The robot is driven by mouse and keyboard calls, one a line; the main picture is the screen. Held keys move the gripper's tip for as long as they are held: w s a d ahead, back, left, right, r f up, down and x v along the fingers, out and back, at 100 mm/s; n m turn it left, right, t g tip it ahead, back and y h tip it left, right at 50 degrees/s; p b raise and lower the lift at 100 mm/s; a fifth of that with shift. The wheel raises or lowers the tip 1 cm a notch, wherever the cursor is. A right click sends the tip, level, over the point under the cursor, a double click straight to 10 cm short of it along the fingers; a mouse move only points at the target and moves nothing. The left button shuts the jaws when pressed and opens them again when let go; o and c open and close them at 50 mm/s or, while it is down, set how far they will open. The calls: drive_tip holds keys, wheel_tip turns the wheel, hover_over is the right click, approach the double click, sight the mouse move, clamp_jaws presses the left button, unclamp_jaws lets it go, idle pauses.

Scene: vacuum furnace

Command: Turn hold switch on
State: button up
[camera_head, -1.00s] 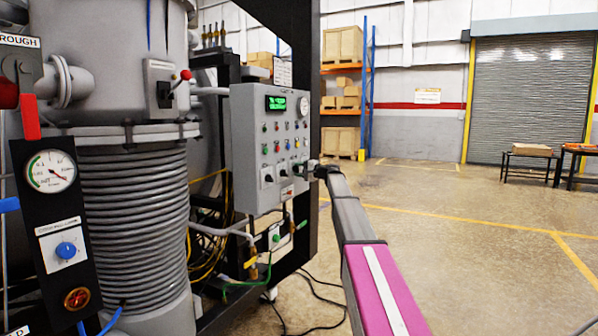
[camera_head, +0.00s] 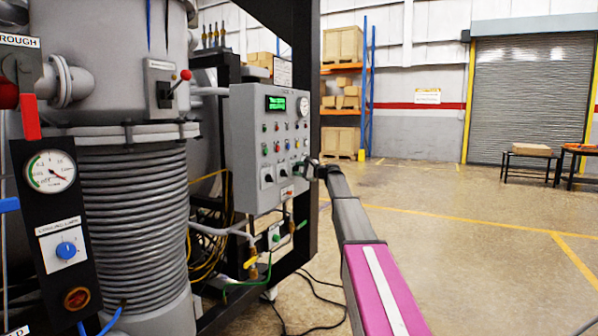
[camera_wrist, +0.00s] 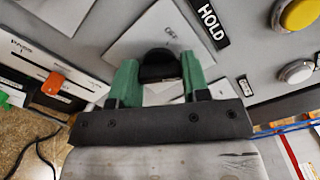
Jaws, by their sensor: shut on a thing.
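The hold switch (camera_wrist: 160,68) is a black rotary knob on a light square plate, with a black "HOLD" label (camera_wrist: 209,24) beside it in the wrist view. My gripper (camera_wrist: 158,78) has its green fingers on both sides of the knob and is shut on it. The plate shows part of a marking above the knob; the knob's pointer direction is hard to tell. In the head view my gripper (camera_head: 313,168) is at the lower right of the grey control panel (camera_head: 247,150), and it hides the switch there.
A yellow button (camera_wrist: 299,15) and a white button (camera_wrist: 296,72) are right of the switch. An orange rocker switch (camera_wrist: 53,84) is at left. The panel has several knobs and a green display (camera_head: 276,103). Floor right of my arm is open.

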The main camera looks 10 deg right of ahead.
idle(0.3)
drive_tip(key=o, duration=0.9)
drive_tip(key=shift+s+d, duration=0.1)
drive_tip(key=v, duration=1)
drive_tip(key=shift+s+d, duration=0.15)
drive_tip(key=shift+d, duration=0.1)
drive_tip(key=s+a+f+n+g+h, duration=0.2)
drive_tip(key=s+a+f, duration=0.1)
drive_tip(key=s+f, duration=0.55)
drive_tip(key=s+a+f+n+g+h, duration=0.2)
drive_tip(key=s+a+f, duration=0.3)
drive_tip(key=f, duration=0.7)
drive_tip(key=s+a+f+n+g+h, duration=0.1)
drive_tip(key=s+a+f+g+h, duration=0.1)
drive_tip(key=s+f, duration=0.7)
drive_tip(key=s+f+n+g+h, duration=0.1)
drive_tip(key=s+f+n+h, duration=0.1)
drive_tip(key=s+f, duration=0.4)
drive_tip(key=s+d+f+n+g+h, duration=0.1)
drive_tip(key=s+f, duration=0.5)
drive_tip(key=s, duration=0.7)
drive_tip(key=s+f+n+g+h, duration=0.2)
drive_tip(key=s+f+n+h, duration=0.3)
drive_tip(key=s, duration=0.4)
drive_tip(key=shift+s+d+f+g+h, duration=0.3)
drive_tip(key=shift+s+d+f, duration=0.1)
drive_tip(key=shift+f, duration=0.2)
